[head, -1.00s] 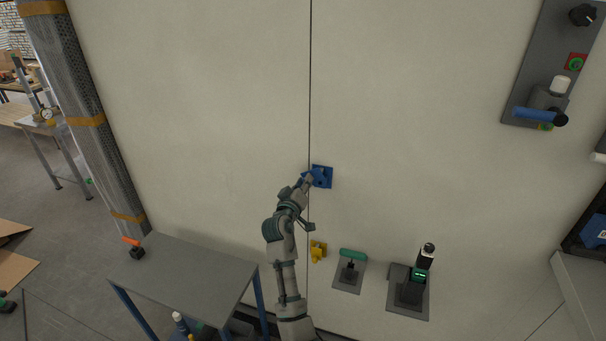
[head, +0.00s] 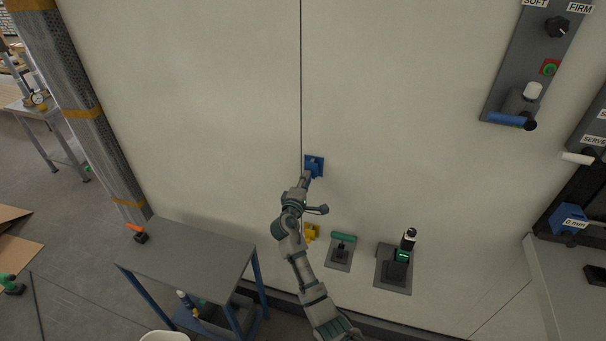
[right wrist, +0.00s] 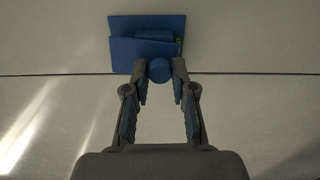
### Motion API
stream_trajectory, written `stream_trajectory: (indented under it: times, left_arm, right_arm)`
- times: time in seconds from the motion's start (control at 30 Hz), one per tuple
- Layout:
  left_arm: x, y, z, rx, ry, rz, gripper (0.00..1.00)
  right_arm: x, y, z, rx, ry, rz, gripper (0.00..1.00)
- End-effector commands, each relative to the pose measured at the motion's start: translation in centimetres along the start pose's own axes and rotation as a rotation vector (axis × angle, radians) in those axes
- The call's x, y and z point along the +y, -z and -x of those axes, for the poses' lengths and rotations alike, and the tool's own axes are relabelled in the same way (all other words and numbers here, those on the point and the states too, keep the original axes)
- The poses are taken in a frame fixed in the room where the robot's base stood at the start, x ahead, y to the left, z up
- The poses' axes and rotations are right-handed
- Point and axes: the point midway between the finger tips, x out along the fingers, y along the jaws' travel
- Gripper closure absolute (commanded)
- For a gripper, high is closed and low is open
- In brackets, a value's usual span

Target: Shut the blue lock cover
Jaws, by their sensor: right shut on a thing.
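The blue lock cover (head: 315,163) sits on the pale wall, just right of a dark vertical seam. In the right wrist view it is a blue flap (right wrist: 122,55) in front of a blue back plate (right wrist: 150,22), set at a slight angle to it. A small green part shows at their right edge. My right gripper (head: 308,178) is at the lower edge of the cover. In the wrist view its fingertips (right wrist: 160,71) are closed around a round blue knob (right wrist: 160,69) at the flap's edge. My left gripper is not in view.
Below the cover are a yellow fitting (head: 311,232), a green-handled fitting (head: 342,238) and a dark device with a green display (head: 402,256). A grey table (head: 190,252) stands lower left. The wall above the cover is clear.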

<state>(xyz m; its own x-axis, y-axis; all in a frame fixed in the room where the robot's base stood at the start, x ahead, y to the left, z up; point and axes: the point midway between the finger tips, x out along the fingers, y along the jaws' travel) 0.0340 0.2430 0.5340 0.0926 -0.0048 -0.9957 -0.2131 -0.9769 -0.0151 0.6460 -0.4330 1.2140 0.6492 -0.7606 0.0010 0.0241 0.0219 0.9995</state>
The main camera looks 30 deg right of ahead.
Motion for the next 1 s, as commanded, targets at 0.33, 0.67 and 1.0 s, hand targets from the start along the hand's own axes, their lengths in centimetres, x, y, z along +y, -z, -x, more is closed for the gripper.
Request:
stream_trajectory:
  times: [0.33, 0.67, 1.0]
  left_arm:
    - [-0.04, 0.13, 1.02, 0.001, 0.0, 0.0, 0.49]
    - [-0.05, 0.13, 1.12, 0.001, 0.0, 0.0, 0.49]
    - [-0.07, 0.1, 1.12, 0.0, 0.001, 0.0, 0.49]
  right_arm:
    - [-0.41, -0.64, 0.02, 0.002, 0.005, 0.152, 1.0]
    - [-0.51, -0.81, 0.01, 0.001, 0.006, 0.182, 1.0]
    - [-0.51, -0.84, 0.01, 0.0, 0.006, 0.181, 0.53]
